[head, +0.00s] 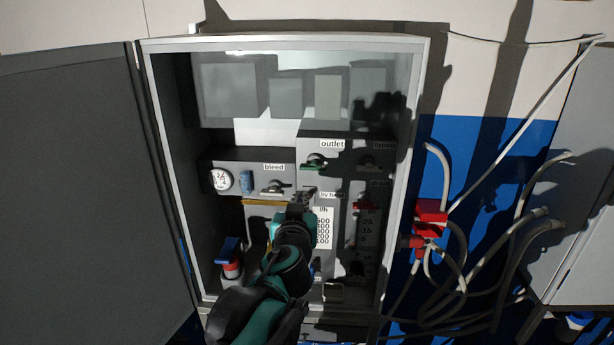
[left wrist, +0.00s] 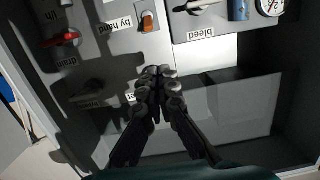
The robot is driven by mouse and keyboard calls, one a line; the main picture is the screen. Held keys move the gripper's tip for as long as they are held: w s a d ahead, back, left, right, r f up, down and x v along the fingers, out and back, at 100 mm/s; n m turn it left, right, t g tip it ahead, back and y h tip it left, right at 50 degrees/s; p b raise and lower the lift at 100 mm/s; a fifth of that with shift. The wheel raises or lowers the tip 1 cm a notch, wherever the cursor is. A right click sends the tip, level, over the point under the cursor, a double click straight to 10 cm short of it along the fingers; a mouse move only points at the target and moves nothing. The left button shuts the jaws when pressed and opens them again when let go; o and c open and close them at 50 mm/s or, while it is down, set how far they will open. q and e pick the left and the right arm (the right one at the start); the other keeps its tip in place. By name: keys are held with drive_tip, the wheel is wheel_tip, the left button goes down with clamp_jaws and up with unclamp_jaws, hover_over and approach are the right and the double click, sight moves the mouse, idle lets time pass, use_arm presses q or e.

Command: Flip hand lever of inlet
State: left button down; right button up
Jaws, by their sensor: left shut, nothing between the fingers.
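No label reading "inlet" can be made out in either view, so I cannot pick out its hand lever. My left gripper (head: 305,193) is shut and empty in front of the cabinet panel, below the outlet lever (head: 315,161) in the head view. In the left wrist view the shut fingertips (left wrist: 158,72) cover part of the panel and of a label (left wrist: 130,98) ending in "et". My left arm hides the panel's lower middle in the head view; a small blue part (head: 316,268) shows beside it. My right gripper is not in view.
The bleed lever (head: 274,187), a gauge (head: 222,180), the red drain lever (head: 366,207) and an orange by-hand switch (left wrist: 147,21) are nearby. The cabinet's side wall (head: 408,170) and open door (head: 80,190) bound the space. Cables (head: 480,270) hang at right.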

use_arm(q)
drive_tip(key=shift+w+d+r, duration=0.15)
drive_tip(key=shift+d+r, duration=0.25)
drive_tip(key=shift+r, duration=0.05)
drive_tip(key=shift+w, duration=0.1)
drive_tip(key=w, duration=0.3)
drive_tip(key=w+p, duration=0.1)
drive_tip(key=w, duration=0.3)
drive_tip(key=w+f, duration=0.1)
drive_tip(key=w, duration=0.2)
drive_tip(key=shift+w+p, duration=0.15)
drive_tip(key=shift+p, duration=0.15)
drive_tip(key=f, duration=0.1)
drive_tip(key=s+f, duration=0.1)
drive_tip(key=shift+s+f, duration=0.2)
drive_tip(key=shift+f, duration=0.1)
drive_tip(key=shift+s+f, duration=0.4)
drive_tip(key=shift+f, duration=0.15)
